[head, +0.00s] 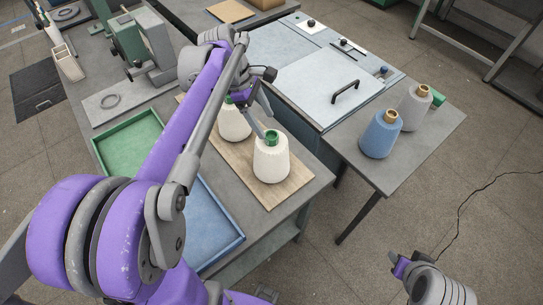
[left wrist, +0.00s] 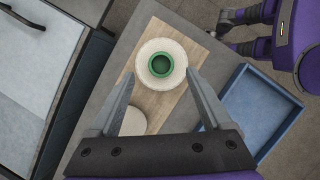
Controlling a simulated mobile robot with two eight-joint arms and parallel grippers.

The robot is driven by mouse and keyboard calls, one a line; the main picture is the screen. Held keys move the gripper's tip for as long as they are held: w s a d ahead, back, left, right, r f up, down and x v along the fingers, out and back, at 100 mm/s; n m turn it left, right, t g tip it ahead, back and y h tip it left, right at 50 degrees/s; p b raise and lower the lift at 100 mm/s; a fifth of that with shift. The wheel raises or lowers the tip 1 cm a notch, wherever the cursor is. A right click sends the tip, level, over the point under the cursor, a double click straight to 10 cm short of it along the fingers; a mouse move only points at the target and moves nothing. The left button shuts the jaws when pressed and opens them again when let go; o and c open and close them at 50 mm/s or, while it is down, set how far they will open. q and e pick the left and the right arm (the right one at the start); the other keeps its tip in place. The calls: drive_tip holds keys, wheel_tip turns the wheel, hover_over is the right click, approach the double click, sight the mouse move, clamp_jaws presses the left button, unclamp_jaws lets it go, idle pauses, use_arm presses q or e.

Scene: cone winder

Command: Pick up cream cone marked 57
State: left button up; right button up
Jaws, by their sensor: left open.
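A cream cone with a green tube top (head: 271,162) stands upright near the front of a wooden board (head: 288,190). A second cream cone (head: 234,124) stands behind it, partly hidden by my arm. No number is readable on either. My left gripper (head: 257,118) is open above the board, close to the front cone's top. In the left wrist view, the open fingers (left wrist: 160,79) point towards the green-topped cone (left wrist: 160,82), its top lying between and just beyond the tips. The other cone (left wrist: 128,124) is partly hidden behind the left finger. Nothing is held.
A green tray (head: 130,140) and a blue tray (head: 218,240) lie left of the board. A blue cone (head: 380,135) and a grey cone (head: 413,108) stand on the right side table. A lidded cabinet (head: 310,85) with a black handle is behind.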

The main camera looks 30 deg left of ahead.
sight(270, 135)
use_arm(q)
drive_tip(key=shift+x, duration=2.7)
drive_tip(key=shift+s+a, duration=0.15)
drive_tip(key=shift+s, duration=0.05)
clamp_jaws()
